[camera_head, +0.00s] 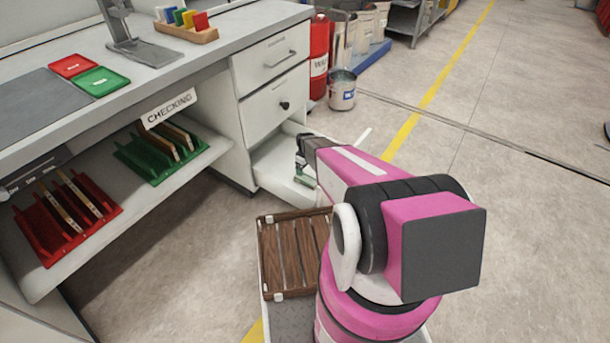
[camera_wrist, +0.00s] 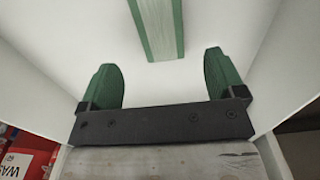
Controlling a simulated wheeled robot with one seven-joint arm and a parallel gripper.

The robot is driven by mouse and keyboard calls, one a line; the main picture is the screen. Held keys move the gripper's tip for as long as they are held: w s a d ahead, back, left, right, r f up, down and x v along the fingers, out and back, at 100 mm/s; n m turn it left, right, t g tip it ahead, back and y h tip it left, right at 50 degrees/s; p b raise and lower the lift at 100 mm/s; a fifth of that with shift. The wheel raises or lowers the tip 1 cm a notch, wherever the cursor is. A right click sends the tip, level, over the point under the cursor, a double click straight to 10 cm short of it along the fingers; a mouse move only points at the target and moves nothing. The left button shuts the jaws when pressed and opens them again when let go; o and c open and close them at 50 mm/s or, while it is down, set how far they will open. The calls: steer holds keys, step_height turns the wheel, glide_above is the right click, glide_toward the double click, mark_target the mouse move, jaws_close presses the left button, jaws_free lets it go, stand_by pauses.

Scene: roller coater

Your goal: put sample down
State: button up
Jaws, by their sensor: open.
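The sample (camera_wrist: 163,28) is a narrow strip with green edges and a pale grey-brown face. It lies in the open white drawer (camera_head: 272,172), against its white floor in the wrist view. My gripper (camera_wrist: 162,82) is open, with its two green-padded fingers wide apart and nothing between them. The sample is beyond the fingertips and apart from them. In the head view my gripper (camera_head: 304,172) reaches into the drawer, and my pink arm hides part of the drawer. The sample is too small there to tell from the fingers.
Two closed drawers (camera_head: 272,80) are above the open one. Red racks (camera_head: 50,228) and green racks (camera_head: 140,160) hold panels on the shelf at left. A slatted wooden tray (camera_head: 292,280) is below my arm. A paint can (camera_head: 342,92) and red drum stand behind. Floor at right is clear.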

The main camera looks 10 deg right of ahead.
steer(key=s+r+m, duration=0.4)
steer(key=s+r, duration=0.8)
steer(key=r, duration=0.4)
steer(key=s+r+m, duration=0.5)
steer(key=s+r, duration=0.8)
steer(key=r, duration=0.3)
steer(key=shift+s+r, duration=0.15)
steer(key=shift+r, duration=0.1)
